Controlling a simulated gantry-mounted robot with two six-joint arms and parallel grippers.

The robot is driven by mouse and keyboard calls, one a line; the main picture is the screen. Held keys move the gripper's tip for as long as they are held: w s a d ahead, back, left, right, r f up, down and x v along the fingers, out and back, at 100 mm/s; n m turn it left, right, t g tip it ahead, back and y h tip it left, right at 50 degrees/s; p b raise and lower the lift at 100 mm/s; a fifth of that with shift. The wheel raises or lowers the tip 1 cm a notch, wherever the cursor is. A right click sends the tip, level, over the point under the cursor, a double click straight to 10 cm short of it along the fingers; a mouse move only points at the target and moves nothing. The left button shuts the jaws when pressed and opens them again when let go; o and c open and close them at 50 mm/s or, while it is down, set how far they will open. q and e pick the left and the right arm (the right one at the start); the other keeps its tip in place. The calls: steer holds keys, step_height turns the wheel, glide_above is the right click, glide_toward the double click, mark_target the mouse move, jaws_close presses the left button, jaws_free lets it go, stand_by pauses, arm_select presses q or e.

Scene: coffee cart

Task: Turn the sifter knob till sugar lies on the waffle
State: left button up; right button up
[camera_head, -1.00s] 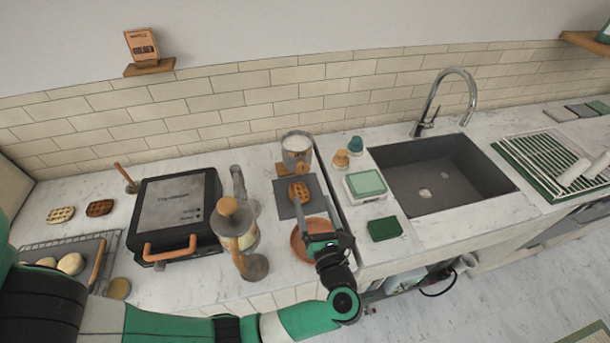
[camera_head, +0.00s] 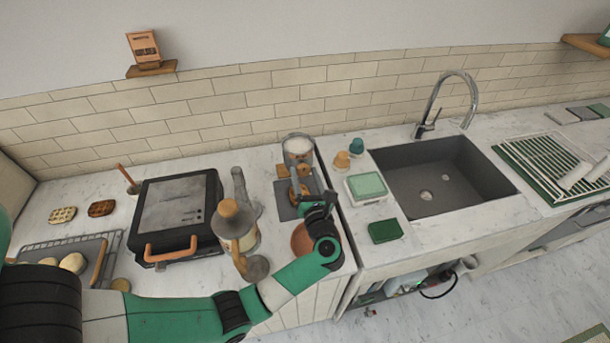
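The sifter (camera_head: 298,149) is a grey canister filled with white sugar, standing at the back of the counter beside the sink unit. A brown waffle (camera_head: 295,190) is below and in front of it on a dark grey mat (camera_head: 286,211), partly covered by my gripper. My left gripper (camera_head: 305,192) is in front of the sifter, over the right part of the mat. Its fingers are small and overlap the waffle and sifter front, so I cannot tell whether they are open or touch the knob. The knob is not clearly seen. My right gripper is out of view.
A terracotta bowl (camera_head: 299,241) is partly hidden under my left wrist. A green-topped box (camera_head: 367,186), green sponge (camera_head: 384,230) and sink (camera_head: 440,182) are right.

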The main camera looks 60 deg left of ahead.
arm_select(q)
jaws_close()
